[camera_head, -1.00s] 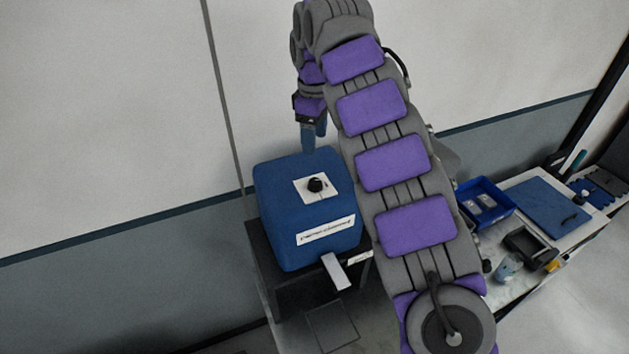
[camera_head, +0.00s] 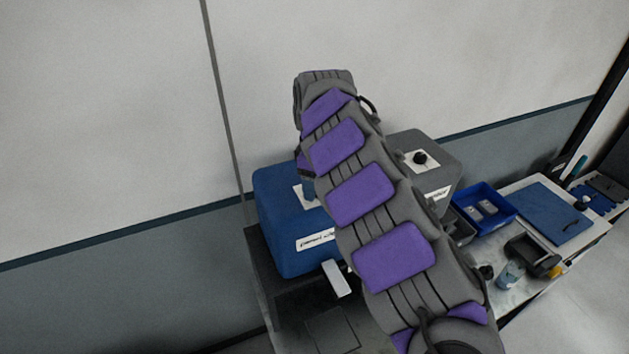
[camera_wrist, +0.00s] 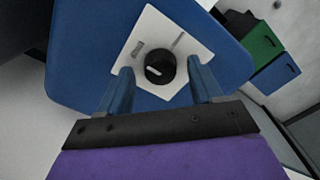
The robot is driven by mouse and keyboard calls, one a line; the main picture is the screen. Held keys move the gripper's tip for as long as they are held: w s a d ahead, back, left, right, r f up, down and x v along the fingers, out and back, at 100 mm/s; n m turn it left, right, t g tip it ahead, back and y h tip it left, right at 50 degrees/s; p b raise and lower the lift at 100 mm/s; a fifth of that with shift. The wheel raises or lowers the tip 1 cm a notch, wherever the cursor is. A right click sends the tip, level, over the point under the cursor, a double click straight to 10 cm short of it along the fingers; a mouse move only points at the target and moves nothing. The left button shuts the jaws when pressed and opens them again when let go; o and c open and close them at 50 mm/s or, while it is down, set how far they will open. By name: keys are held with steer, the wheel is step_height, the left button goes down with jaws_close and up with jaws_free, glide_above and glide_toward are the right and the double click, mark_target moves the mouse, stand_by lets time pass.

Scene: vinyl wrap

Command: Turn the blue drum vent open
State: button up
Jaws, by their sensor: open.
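The blue drum (camera_head: 280,215) is a box-like blue container with a white label on its front, standing on a dark stand. In the wrist view its blue top (camera_wrist: 85,45) fills much of the picture. A black round vent knob (camera_wrist: 160,67) with a light pointer line sits on a white plate (camera_wrist: 190,47) with two grey marks. My gripper (camera_wrist: 160,80) is open, one blue finger on each side of the knob; I cannot tell whether they touch it. In the head view my arm hides the knob and most of the gripper.
A grey drum (camera_head: 440,160) with a black knob stands right of my arm. Further right are a blue bin (camera_head: 490,222), a blue board (camera_head: 545,212) and a cup (camera_head: 510,275) on a bench. A wall rises behind the drums.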

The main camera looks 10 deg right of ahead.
steer(key=shift+f, duration=0.1)
steer(key=shift+c, duration=0.2)
steer(key=c, duration=1)
steer(key=m+b, duration=0.1)
steer(key=m, duration=0.2)
steer(key=shift+a+m, duration=0.1)
steer(key=shift+m, duration=0.2)
steer(key=m, duration=0.4)
steer(key=shift+m, duration=0.3)
steer(key=m, duration=0.5)
steer(key=shift+m, duration=2.3)
